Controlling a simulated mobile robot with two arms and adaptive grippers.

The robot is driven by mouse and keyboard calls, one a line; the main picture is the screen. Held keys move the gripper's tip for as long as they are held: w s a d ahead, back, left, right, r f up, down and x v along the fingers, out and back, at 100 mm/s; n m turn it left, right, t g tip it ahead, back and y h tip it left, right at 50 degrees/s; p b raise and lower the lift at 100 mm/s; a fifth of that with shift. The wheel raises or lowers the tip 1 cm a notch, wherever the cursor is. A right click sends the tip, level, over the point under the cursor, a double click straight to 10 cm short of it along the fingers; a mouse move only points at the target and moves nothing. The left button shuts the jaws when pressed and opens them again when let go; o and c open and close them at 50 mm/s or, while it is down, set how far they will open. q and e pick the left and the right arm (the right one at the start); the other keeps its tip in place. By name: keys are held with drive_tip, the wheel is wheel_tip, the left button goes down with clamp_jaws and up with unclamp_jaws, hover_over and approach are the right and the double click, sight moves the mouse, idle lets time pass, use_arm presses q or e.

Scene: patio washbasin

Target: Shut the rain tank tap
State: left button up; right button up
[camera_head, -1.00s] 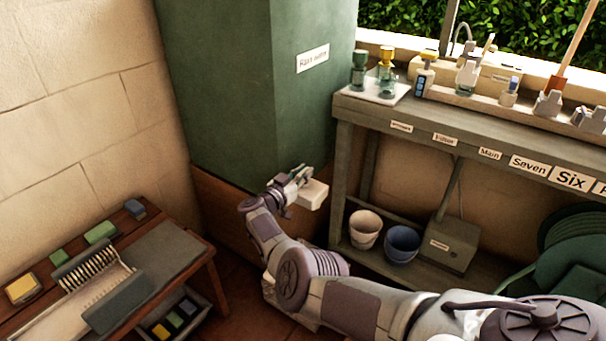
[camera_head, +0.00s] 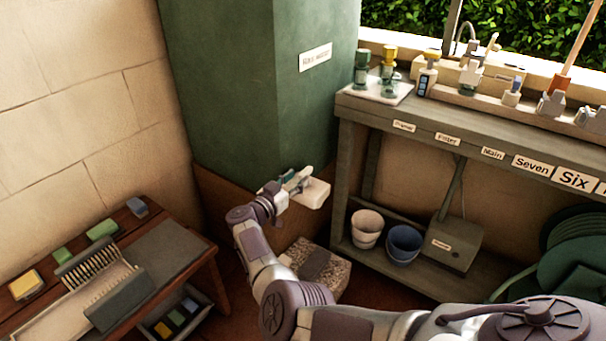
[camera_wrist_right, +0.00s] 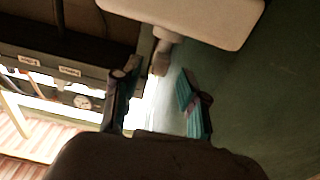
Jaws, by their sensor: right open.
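The rain tank (camera_head: 235,90) is a tall green box with a "Rain water" label, back centre in the head view. A pale block-shaped fitting (camera_head: 317,194), seemingly part of the tap, is low at its front right. My right gripper (camera_head: 294,181) is beside this fitting and partly covers it. In the right wrist view the pale fitting (camera_wrist_right: 200,18) spans the top, with a small stem (camera_wrist_right: 161,55) under it. My right gripper (camera_wrist_right: 157,82) is open, its teal-padded fingers either side of the stem's line; I cannot tell if they touch it. My left gripper is out of view.
A grey bench (camera_head: 470,135) with labels, bottles and taps stands right of the tank, with a white pot (camera_head: 366,226) and a blue pot (camera_head: 403,243) on its lower shelf. A speckled block (camera_head: 330,273) is below the fitting. A low wooden table (camera_head: 205,245) stands left.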

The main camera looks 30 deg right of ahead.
drive_tip(key=shift+v, duration=1.3)
